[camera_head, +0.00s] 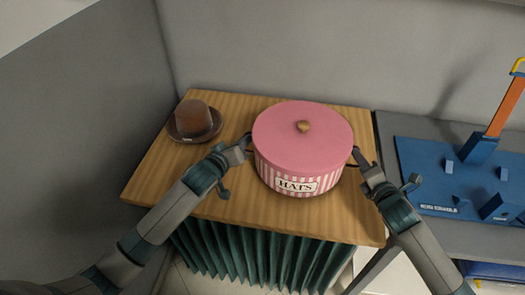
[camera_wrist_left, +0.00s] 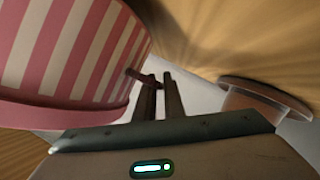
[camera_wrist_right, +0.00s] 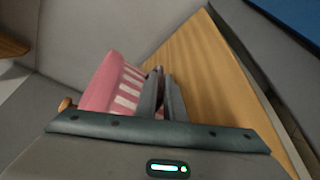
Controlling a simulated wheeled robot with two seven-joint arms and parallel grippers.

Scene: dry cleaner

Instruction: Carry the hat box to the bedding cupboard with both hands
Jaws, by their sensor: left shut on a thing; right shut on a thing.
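The hat box (camera_head: 303,140) is a round pink box with a striped side, a "HATS" label and a brass knob on its lid. It sits upright on the wooden top (camera_head: 223,205) of a cupboard with a green pleated curtain. My left gripper (camera_head: 246,143) is shut on the handle at the box's left side; the striped wall (camera_wrist_left: 75,50) shows in the left wrist view. My right gripper (camera_head: 358,158) is shut on the handle at the right side; the box (camera_wrist_right: 112,85) shows in the right wrist view.
A brown hat (camera_head: 194,121) lies on the wooden top, left of the box and close to my left gripper. A blue board with upright parts (camera_head: 440,175) lies on a grey surface at the right. Grey walls stand behind and at the left.

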